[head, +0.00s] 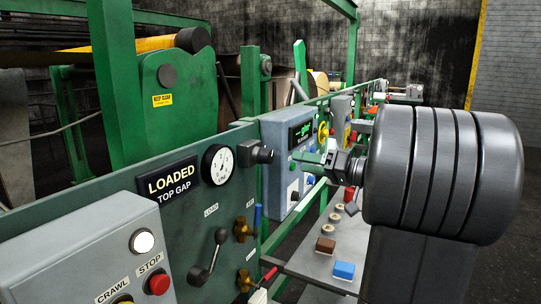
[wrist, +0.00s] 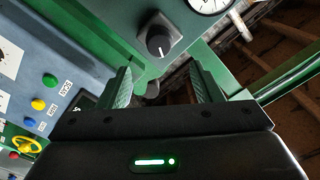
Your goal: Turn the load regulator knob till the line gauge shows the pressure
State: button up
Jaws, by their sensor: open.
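The load regulator knob (head: 258,153) is a dark round knob on a square plate at the panel's upper edge, just right of the gauge in the head view. In the wrist view the knob (wrist: 159,42) has a white pointer mark and lies beyond the fingertips. The round white line gauge (head: 218,164) has a dark rim; its needle is too small to read surely. Only the gauge's lower edge (wrist: 208,4) shows in the wrist view. My gripper (head: 308,160) is open and empty, right of the knob and apart from it. Its green-padded fingers (wrist: 162,72) also show in the wrist view.
A LOADED / TOP GAP sign (head: 167,185) is left of the gauge. A blue-grey control box (head: 284,170) stands behind my gripper. A shelf (head: 318,262) holds small blocks.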

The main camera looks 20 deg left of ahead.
aim_at(271, 158)
jog(key=a+p, duration=0.1)
jog(key=a, duration=0.6)
jog(key=w+a+p, duration=0.1)
jog(key=a, duration=0.3)
jog(key=shift+p, duration=0.35)
jog(key=shift+c, duration=0.2)
jog(key=c, duration=1)
jog(key=shift+o, duration=0.2)
jog(key=shift+f, duration=0.1)
